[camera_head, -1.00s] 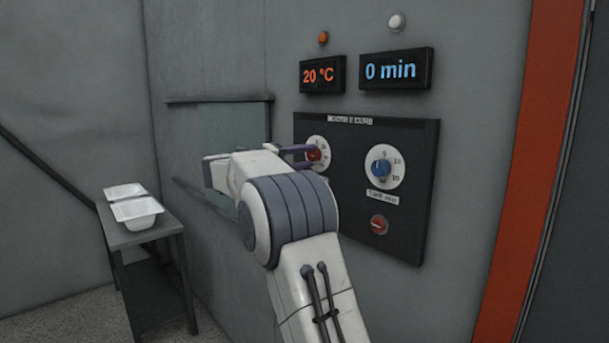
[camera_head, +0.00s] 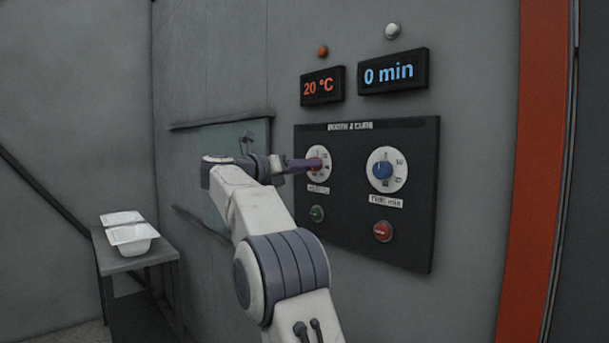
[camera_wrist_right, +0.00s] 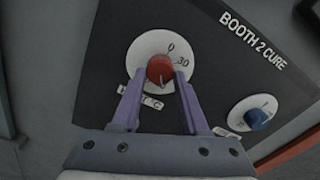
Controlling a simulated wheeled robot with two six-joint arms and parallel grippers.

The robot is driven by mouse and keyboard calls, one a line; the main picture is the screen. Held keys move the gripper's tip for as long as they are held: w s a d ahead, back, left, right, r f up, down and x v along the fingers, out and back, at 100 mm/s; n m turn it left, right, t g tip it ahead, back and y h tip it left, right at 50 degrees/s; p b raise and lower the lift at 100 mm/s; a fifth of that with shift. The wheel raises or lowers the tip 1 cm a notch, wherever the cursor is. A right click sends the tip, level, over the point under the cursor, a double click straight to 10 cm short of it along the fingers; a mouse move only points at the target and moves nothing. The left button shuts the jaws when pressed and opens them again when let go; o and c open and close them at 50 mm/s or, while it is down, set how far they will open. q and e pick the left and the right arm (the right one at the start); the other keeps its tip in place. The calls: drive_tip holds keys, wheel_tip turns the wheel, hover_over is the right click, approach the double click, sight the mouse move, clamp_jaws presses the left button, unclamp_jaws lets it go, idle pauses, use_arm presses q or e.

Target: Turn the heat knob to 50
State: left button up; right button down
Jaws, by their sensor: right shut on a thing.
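The red heat knob (camera_head: 314,164) sits on a white dial at the left of the black control panel (camera_head: 345,233). In the right wrist view the red knob (camera_wrist_right: 160,69) lies between the two purple fingertips, with "0" and "30" readable on its dial. My right gripper (camera_head: 311,164) is shut on the red knob; it also shows in the wrist view (camera_wrist_right: 160,80). The heat display (camera_head: 322,87) reads 20 °C in orange. My left gripper is not in view.
A blue time knob (camera_head: 382,169) is right of the heat knob, under a display (camera_head: 393,72) reading 0 min. Green (camera_head: 317,214) and red (camera_head: 383,232) buttons sit below. White tubs (camera_head: 132,240) stand on a small table (camera_head: 125,265) at left.

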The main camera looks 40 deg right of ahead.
drive_tip(key=shift+f+m+b, duration=0.2)
drive_tip(key=shift+m+b, duration=0.1)
drive_tip(key=shift+m, duration=0.3)
drive_tip(key=shift+c, duration=2.1)
unclamp_jaws()
drive_tip(key=shift+r, duration=0.1)
drive_tip(key=a, duration=1)
drive_tip(key=shift+s+a, duration=0.3)
drive_tip(key=shift+s, duration=0.1)
